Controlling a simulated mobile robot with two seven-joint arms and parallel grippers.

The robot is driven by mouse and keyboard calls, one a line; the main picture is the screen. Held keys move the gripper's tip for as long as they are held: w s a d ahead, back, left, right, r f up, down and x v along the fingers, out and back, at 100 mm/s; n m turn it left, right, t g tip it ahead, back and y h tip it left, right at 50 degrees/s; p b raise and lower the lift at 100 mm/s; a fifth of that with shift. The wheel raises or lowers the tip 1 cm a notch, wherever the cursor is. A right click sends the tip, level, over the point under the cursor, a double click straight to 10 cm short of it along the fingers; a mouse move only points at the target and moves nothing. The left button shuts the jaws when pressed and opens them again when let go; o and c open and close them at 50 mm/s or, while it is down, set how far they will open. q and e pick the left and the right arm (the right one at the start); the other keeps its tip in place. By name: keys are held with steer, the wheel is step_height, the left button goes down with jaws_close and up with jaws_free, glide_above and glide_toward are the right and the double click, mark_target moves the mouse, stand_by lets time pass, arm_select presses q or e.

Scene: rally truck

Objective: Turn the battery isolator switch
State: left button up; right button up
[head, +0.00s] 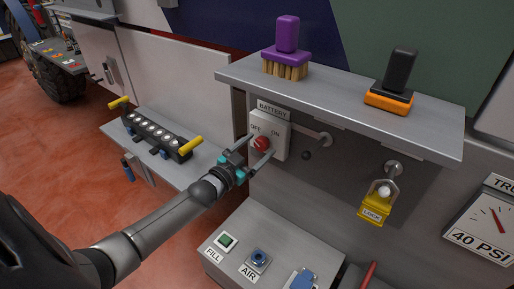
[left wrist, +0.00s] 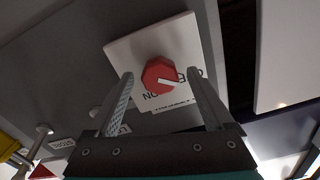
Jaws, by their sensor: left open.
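The battery isolator switch is a red knob (head: 261,143) on a white plate (head: 282,127) marked BATTERY, OFF and ON, under the grey shelf. In the left wrist view the knob (left wrist: 158,74) shows a white pointer mark turned to the right, toward the OFF side; the lettering is upside down there. My left gripper (head: 258,149) is open at the plate, with one finger on each side of the knob. In the left wrist view a gap shows between each finger and the knob. My right gripper is not in view.
The shelf (head: 335,92) overhangs the switch and carries a purple brush (head: 286,50) and a black-and-orange tool (head: 392,85). A yellow LOCK tag (head: 374,207) hangs to the right. A box with FILL and AIR controls (head: 240,275) stands below. A light bar (head: 157,132) lies on the left ledge.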

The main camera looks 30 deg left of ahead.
arm_select(q)
steer(key=c, duration=0.4)
jaws_close()
stand_by(0.4)
